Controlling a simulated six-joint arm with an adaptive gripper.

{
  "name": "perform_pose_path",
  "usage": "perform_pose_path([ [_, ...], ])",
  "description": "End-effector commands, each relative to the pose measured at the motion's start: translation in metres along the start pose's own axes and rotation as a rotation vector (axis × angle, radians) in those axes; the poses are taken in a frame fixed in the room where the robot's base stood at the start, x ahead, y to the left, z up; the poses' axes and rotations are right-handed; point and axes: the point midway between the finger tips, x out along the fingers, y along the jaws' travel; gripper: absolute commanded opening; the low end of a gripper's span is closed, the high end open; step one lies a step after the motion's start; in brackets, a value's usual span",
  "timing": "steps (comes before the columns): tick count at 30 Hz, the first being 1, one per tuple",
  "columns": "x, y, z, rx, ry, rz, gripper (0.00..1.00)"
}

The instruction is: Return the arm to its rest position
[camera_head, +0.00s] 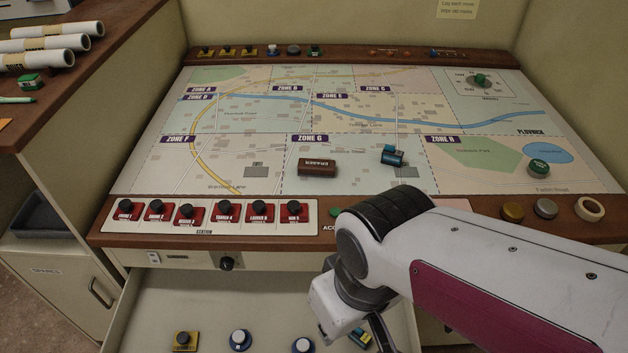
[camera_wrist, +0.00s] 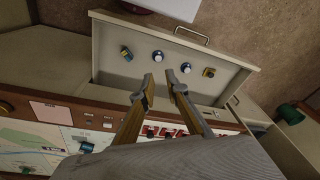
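My arm (camera_head: 520,265) reaches in from the right in the head view, its wrist over the console's front edge. My gripper (camera_wrist: 159,78) points down over the open drawer (camera_head: 205,290). In the wrist view its two fingers stand apart with a narrow gap and nothing between them. In the head view the fingers are mostly hidden behind my wrist or cut off by the bottom edge. The drawer holds a yellow piece (camera_head: 185,340), two round white-and-blue pieces (camera_head: 239,340) (camera_head: 303,345) and a yellow-blue piece (camera_head: 360,338).
The map board (camera_head: 250,120) carries a brown eraser (camera_head: 317,167), a blue piece (camera_head: 392,156) and a green knob (camera_head: 538,168). Several red station pieces (camera_head: 187,215) line the front edge. A tape roll (camera_head: 589,208) lies at right. Paper rolls (camera_head: 45,45) lie on the left shelf.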

Motion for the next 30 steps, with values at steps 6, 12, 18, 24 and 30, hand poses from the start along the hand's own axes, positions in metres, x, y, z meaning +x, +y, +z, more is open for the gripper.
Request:
perform_pose_path([
  [6,-0.025,0.041,0.006,0.111,0.1,0.055,0.14],
  [12,-0.046,0.07,0.015,0.22,0.191,0.1,0.14],
  [18,-0.068,0.095,0.024,0.336,0.28,0.143,0.14],
  [24,-0.085,0.114,0.034,0.432,0.343,0.186,0.14],
  [30,-0.088,0.124,0.039,0.481,0.351,0.204,0.14],
])
